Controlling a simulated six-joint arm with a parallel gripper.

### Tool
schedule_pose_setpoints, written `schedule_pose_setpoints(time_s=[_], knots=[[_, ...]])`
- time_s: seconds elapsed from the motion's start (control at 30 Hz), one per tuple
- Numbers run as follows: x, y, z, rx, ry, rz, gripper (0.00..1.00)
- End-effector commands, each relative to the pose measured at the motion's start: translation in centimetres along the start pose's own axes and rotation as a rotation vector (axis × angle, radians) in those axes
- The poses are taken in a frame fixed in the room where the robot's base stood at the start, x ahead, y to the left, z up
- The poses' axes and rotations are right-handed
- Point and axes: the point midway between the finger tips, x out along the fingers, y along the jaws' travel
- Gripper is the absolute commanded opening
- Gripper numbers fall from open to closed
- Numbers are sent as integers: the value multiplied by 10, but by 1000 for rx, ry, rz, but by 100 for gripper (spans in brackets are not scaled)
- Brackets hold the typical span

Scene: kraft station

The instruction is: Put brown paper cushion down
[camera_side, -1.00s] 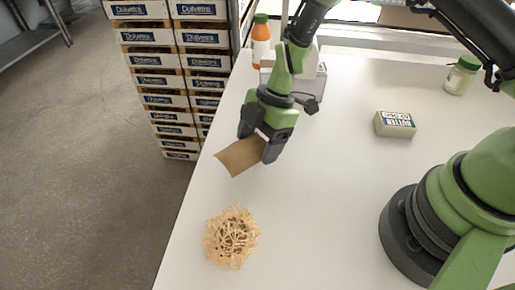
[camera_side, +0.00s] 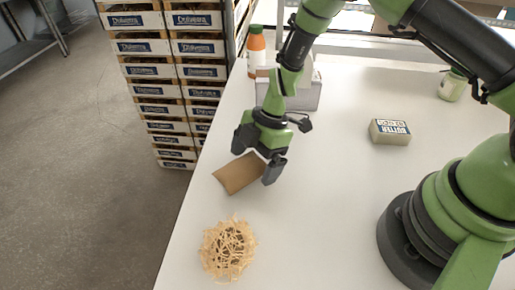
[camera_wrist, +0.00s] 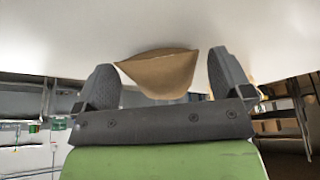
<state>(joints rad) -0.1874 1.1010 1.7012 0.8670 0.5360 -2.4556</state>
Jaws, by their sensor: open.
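The brown paper cushion (camera_side: 239,173) lies on the white table just below my gripper (camera_side: 255,160) in the side view. My gripper is open, with one finger on each side of the cushion's near end. In the wrist view the cushion (camera_wrist: 162,73) sits between the two spread fingertips (camera_wrist: 160,80), with a gap on both sides. The cushion's far part is hidden from the wrist view.
A nest of pale shredded paper (camera_side: 228,250) lies on the table in front. A butter block (camera_side: 390,132), a green-lidded jar (camera_side: 453,85), an orange bottle (camera_side: 256,52) and a grey box (camera_side: 300,92) stand further back. The table's left edge is close to the cushion.

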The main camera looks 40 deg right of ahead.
Motion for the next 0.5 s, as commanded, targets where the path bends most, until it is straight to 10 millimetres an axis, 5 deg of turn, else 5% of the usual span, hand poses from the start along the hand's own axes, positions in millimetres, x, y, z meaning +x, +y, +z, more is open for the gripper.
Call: schedule_pose_setpoints(time_s=[0.5], knots=[[-95,1,0,0,0,6,97]])
